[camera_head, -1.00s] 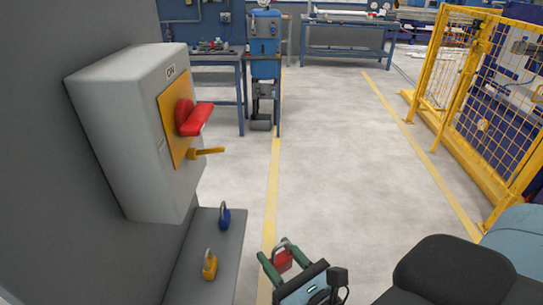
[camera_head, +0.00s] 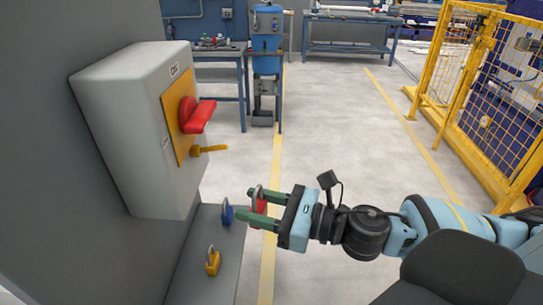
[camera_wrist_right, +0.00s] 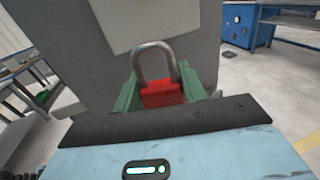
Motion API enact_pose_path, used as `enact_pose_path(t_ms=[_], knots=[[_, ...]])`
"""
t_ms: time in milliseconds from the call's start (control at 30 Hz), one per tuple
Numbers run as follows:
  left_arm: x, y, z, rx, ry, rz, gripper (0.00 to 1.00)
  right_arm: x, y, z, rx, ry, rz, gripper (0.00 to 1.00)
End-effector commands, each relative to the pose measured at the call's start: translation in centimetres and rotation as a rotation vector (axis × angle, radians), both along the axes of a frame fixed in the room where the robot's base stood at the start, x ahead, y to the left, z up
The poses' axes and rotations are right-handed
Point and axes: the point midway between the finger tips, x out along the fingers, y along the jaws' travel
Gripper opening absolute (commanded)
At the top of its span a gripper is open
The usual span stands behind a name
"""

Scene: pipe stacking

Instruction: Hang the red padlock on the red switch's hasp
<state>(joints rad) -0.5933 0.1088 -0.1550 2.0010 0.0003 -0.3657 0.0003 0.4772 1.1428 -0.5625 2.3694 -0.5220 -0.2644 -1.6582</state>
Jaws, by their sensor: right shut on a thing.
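The red padlock (camera_head: 259,205) is held between the green fingertips of my right gripper (camera_head: 256,206), shackle up. In the right wrist view the padlock (camera_wrist_right: 161,94) sits between the two fingers, with its grey shackle standing clear above them. The red switch (camera_head: 196,116) is on a yellow plate on a grey box (camera_head: 137,130) marked ON. The yellow hasp (camera_head: 210,149) sticks out to the right below the switch handle. My right gripper is below and to the right of the hasp, apart from it. My left gripper is not in view.
A blue padlock (camera_head: 227,213) and a yellow padlock (camera_head: 212,262) stand on a grey shelf (camera_head: 190,283) below the box. The blue one is close to my right gripper's fingers. A yellow mesh fence (camera_head: 480,110) stands at the right. The floor between is clear.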

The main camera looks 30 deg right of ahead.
Motion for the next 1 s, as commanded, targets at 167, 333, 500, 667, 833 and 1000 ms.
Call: enact_pose_path(t_ms=[167, 333, 500, 667, 833, 1000], knots=[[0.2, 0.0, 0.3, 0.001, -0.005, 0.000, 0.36, 1.1, -1.9, 4.5, -0.005, -0.007, 0.158, 0.17], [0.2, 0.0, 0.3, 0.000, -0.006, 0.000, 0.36, 1.2, -3.2, 7.4, -0.002, -0.003, 0.236, 0.17], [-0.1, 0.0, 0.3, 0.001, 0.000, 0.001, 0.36, 1.1, -3.7, 8.6, 0.002, -0.001, 0.261, 0.17], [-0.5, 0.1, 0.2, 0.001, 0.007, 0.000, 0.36, 1.1, -3.7, 8.6, 0.002, -0.001, 0.262, 0.17], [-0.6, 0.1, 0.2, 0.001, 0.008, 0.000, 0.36, 1.0, -3.7, 8.6, 0.002, -0.003, 0.261, 0.17], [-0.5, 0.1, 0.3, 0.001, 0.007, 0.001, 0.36, 0.9, -3.5, 8.6, 0.002, -0.003, 0.260, 0.17]])
